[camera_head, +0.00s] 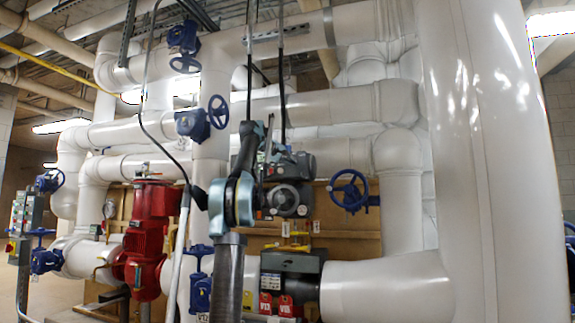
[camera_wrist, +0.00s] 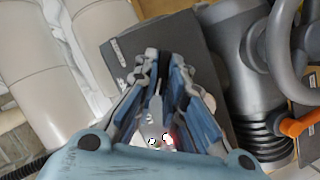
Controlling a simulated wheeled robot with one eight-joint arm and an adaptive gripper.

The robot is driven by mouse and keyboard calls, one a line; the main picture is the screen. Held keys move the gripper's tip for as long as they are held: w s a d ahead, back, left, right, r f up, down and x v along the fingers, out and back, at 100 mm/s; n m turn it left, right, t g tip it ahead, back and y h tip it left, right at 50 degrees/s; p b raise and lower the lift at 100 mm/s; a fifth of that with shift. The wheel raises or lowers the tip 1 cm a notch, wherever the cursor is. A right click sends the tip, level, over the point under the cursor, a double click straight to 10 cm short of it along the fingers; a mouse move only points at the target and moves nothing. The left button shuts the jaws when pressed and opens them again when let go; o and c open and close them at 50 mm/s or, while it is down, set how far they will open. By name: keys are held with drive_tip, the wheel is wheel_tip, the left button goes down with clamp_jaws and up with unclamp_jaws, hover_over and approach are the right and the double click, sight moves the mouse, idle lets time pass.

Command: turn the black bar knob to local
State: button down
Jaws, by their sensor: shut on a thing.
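In the wrist view, my gripper (camera_wrist: 164,68) has its two blue-grey fingers close together in front of a dark grey housing (camera_wrist: 222,110). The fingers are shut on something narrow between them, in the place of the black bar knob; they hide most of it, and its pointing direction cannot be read. A light grey part (camera_wrist: 153,122) with small round spots and a red glow shows between the fingers. In the head view, a grey valve actuator (camera_head: 306,178) stands behind my arm, which covers its left side and hides the fingertips.
A red pump (camera_head: 147,235) stands left of my arm. Blue handwheels (camera_head: 349,190) and thick white pipes (camera_head: 390,290) surround the actuator. In the wrist view, a grey cylinder (camera_wrist: 250,70) and an orange handle (camera_wrist: 298,126) are close on the right.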

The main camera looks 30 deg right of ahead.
drive_tip(key=shift+w+a+f+n+h, duration=0.1)
drive_tip(key=shift+n+h, duration=0.2)
drive_tip(key=shift+n, duration=0.1)
drive_tip(key=c, duration=1.7)
unclamp_jaws()
drive_tip(key=v, duration=1.2)
drive_tip(key=shift+w, duration=0.15)
drive_tip(key=s+a+f+g+y, duration=0.1)
drive_tip(key=s+a+f+y, duration=0.4)
drive_tip(key=s+a+f, duration=0.7)
drive_tip(key=s+a+f+n+g+y, duration=0.1)
drive_tip(key=s+a+f+y, duration=0.4)
drive_tip(key=f, duration=3.4)
drive_tip(key=s+a+f+g+y, duration=0.1)
drive_tip(key=s+a+f+y, duration=0.3)
drive_tip(key=s+a+f, duration=1.7)
drive_tip(key=shift+s+a+f+n+g+y, duration=0.15)
drive_tip(key=shift+a+f, duration=0.25)
drive_tip(key=shift+f, duration=0.4)
drive_tip(key=shift+a+f+n+g+y, duration=0.1)
drive_tip(key=shift+a+f, duration=0.3)
drive_tip(key=shift+f, duration=0.4)
drive_tip(key=shift+s+a+f+n+g+y, duration=0.15)
drive_tip(key=shift+a+f, duration=0.25)
drive_tip(key=shift+f, duration=0.4)
